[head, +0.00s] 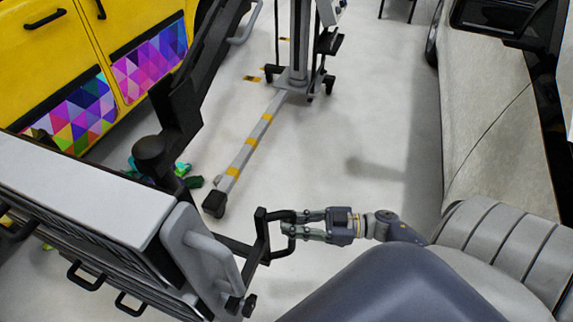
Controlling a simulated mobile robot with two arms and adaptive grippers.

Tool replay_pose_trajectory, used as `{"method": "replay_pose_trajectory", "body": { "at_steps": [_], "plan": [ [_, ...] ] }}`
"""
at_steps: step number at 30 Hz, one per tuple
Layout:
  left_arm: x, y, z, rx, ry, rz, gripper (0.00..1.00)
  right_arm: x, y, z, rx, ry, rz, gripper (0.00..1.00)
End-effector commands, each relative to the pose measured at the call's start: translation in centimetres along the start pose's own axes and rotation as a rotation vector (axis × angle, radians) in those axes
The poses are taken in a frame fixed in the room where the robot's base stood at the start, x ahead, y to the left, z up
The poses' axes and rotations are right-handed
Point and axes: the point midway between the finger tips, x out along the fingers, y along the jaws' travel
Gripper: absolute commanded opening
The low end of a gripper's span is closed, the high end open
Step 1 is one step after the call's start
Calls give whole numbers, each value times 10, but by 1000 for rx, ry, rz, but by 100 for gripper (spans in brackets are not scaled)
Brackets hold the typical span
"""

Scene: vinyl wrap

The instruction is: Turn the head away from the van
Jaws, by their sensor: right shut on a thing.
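The yellow van (50,75) stands at the upper left, with colourful triangle-pattern wrap (150,62) along its lower doors. The head (95,190), a bulky white-and-grey unit with black side handles, fills the lower left. It hangs at the end of a black arm (185,100), between me and the van. A black bracket handle (262,235) sticks out from its right end. My right gripper (288,224) comes in from the right and is shut on this handle. The head's face is hidden from this view. My left gripper is not in view.
A wheeled stand (298,75) with a grey, yellow-striped leg (245,150) stands on the pale floor at the top middle. Green and teal scraps (190,178) lie near the leg's end. A light-coloured car (490,110) stands at the right. The floor (350,140) between is clear.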

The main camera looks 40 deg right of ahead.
Motion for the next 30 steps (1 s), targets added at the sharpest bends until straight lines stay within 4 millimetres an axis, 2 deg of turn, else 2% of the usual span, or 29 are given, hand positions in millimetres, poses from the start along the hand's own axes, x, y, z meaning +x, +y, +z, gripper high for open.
{"method": "replay_pose_trajectory", "body": {
  "at_steps": [3,4,6,7,16,20,23,30],
  "plan": [
    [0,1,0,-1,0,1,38,-2,-3,3,3,-8,-4,0],
    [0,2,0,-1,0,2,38,-2,-3,4,3,-8,-4,18],
    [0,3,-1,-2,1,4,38,-2,-3,4,3,-8,-5,34],
    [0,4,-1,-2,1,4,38,-2,-3,3,3,-8,-5,38],
    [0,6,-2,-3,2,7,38,-1,-3,1,2,-3,-4,38],
    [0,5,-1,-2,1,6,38,-8,-3,2,3,-4,-4,38],
    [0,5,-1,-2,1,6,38,-24,-2,2,3,-6,-3,38],
    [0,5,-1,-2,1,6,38,-76,-2,2,3,-9,-4,38]
  ]
}}
